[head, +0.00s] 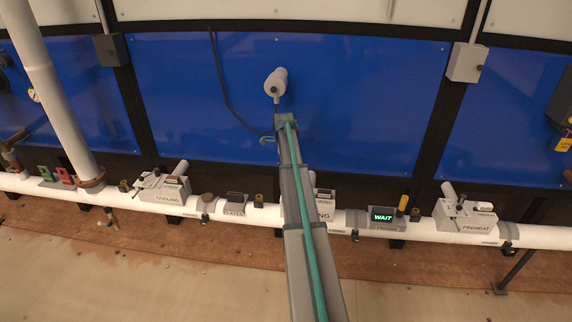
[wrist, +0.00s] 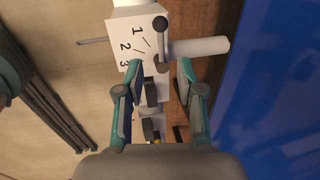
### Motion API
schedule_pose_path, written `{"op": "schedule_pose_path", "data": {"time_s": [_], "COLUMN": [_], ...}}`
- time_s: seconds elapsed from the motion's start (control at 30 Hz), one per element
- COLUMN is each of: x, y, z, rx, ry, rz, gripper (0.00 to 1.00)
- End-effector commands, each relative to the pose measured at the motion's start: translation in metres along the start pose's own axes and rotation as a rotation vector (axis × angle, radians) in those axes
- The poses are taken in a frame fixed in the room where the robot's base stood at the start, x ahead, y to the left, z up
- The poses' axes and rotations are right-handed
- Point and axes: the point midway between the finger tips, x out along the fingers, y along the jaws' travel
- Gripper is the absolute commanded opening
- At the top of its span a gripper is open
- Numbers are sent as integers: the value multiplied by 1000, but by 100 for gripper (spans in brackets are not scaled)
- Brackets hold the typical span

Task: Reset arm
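My gripper (wrist: 157,72) is open and empty in the wrist view, its two teal and grey fingers spread apart. A white box (wrist: 136,40) marked 1, 2, 3 with a dark-knobbed lever (wrist: 161,38) shows beyond the fingertips. No contact with it shows. In the head view my arm (head: 300,200) reaches up the middle of the picture, in front of the white pipe and blue panels; the gripper's fingers cannot be made out there.
A white pipe (head: 412,228) runs across, carrying the COOLING box (head: 172,190), the PREHEAT box (head: 466,216) and a display reading WAIT (head: 383,217). My arm partly covers another box (head: 325,205). A thick white post (head: 62,110) rises at left. Blue panels (head: 370,100) stand behind.

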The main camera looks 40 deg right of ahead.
Motion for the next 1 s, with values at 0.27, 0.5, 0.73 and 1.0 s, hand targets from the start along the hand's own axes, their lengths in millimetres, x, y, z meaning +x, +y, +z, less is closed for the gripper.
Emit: {"op": "schedule_pose_path", "data": {"time_s": [0.27, 0.5, 0.73, 1.0], "x": [0, -1, 51, 134], "y": [0, 3, 103, 267], "z": [0, 0, 4, 35], "rx": [-17, -307, -853, -1379], "ry": [0, -4, -23, -105], "rz": [0, -16, 28, 149], "gripper": [37, 37, 37, 37]}}
